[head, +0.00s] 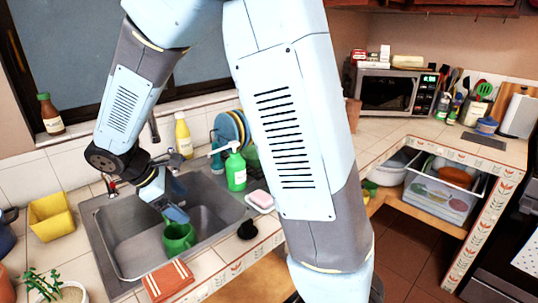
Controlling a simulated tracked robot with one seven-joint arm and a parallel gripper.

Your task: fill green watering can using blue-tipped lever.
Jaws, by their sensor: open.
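The green watering can (179,238) stands in the sink basin (135,238), toward the front. It looks upright. My gripper (174,214) reaches down into the sink, its fingertips right at the top of the can. The gripper is open. I cannot tell whether a finger touches the can. A small red-marked tap part (112,187) shows at the back left of the sink, beside my wrist. No blue-tipped lever can be made out; my arm hides much of the area behind the sink.
A yellow container (50,217) stands left of the sink. A green soap bottle (235,170) and a dish rack with plates (230,130) are at the right.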

